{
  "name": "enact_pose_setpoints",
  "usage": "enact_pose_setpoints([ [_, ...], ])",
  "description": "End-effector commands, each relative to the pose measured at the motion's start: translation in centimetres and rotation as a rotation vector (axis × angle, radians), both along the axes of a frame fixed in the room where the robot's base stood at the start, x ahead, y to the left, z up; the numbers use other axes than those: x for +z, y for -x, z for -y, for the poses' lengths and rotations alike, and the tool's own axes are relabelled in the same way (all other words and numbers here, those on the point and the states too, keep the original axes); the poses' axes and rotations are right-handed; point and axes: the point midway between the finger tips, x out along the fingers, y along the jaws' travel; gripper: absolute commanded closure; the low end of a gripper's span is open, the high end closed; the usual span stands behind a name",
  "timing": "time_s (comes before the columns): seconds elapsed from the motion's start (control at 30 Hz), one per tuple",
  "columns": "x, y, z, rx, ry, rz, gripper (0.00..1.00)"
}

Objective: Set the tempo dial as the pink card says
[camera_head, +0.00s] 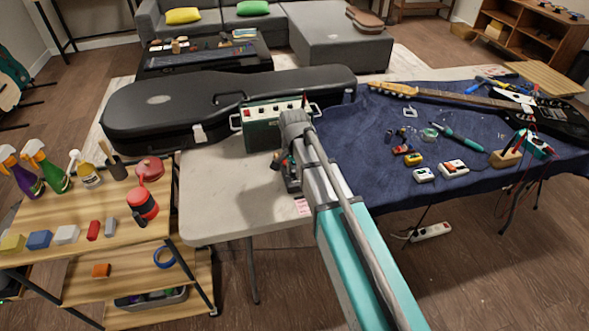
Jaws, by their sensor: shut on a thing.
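The pink card (303,206) lies on the pale tabletop near its front edge, partly behind my arm; its writing is too small to read. A small dark-green device (291,184) stands just behind the card, mostly hidden by my arm. My gripper (279,160) shows only as a dark part beside my wrist, low at this device. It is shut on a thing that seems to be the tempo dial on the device. The dial, its marks and the fingertips cannot be made out.
A green amplifier (258,138) stands behind my wrist, with a black guitar case (160,110) behind it. A blue cloth (385,180) on the right carries several pedals, tools and a guitar (470,98). A wooden cart (75,215) with bottles stands left. The pale tabletop's left part is clear.

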Motion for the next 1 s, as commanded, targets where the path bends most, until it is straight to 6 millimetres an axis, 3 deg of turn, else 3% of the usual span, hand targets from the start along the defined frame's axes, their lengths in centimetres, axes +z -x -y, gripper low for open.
enact_pose_setpoints([
  [0.07,0.0,-0.03,-0.08,0.001,-0.002,0.001,1.0],
  [0.1,0.0,-0.03,-0.08,0.001,-0.002,0.001,0.7],
  [0.3,0.0,-0.02,-0.06,0.002,-0.001,0.0,0.37],
  [1.0,0.7,0.01,-0.02,0.002,0.0,0.0,0.37],
])
